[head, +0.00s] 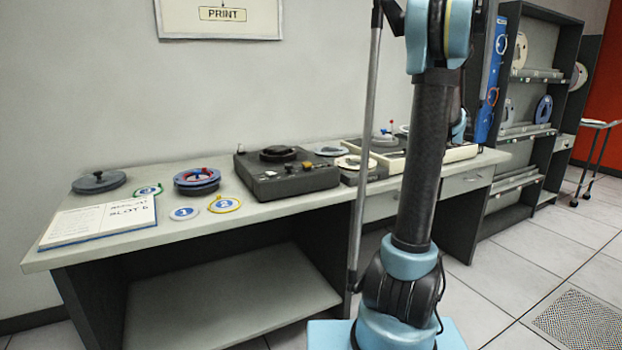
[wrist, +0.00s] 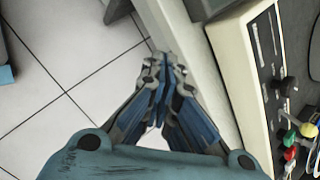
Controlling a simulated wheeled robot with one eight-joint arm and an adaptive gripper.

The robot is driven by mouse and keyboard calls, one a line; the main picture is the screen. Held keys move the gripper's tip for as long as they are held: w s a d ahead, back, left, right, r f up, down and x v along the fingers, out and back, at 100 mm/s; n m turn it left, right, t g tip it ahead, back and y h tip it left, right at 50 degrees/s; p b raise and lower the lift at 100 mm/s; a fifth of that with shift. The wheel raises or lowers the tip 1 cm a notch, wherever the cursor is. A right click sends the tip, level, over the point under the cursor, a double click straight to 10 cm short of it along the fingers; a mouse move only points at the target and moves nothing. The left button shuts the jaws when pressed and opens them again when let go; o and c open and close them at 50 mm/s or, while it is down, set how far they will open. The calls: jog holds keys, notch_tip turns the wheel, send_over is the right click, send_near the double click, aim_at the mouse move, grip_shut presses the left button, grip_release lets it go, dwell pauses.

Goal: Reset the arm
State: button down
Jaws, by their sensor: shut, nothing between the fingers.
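My gripper (wrist: 168,70) shows in the wrist view with its blue-padded fingertips together and nothing between them. In the head view my blue and black arm stands upright right of centre; my gripper cannot be made out there.
A dark shelf rack (head: 535,100) stands behind.

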jog(key=s+a+n+g+h, duration=0.1)
jog(key=s+a+n+g, duration=0.1)
jog(key=s+a+n, duration=1.2)
jog(key=s+a+f+n+h, duration=0.1)
jog(key=s+a+f+n, duration=0.1)
jog(key=s, duration=0.5)
jog(key=s+a+f+n, duration=0.2)
jog(key=s+f, duration=0.3)
jog(key=s, duration=0.3)
jog(key=s+a+f+n+h, duration=0.1)
jog(key=s+a+f+n, duration=0.1)
jog(key=s, duration=0.6)
jog(key=shift+s+a+f+n+g+h, duration=0.2)
jog(key=shift+f+n+g+h, duration=0.15)
jog(key=shift+f, duration=0.5)
jog(key=shift+w+f, duration=0.2)
jog(key=shift+w, duration=0.2)
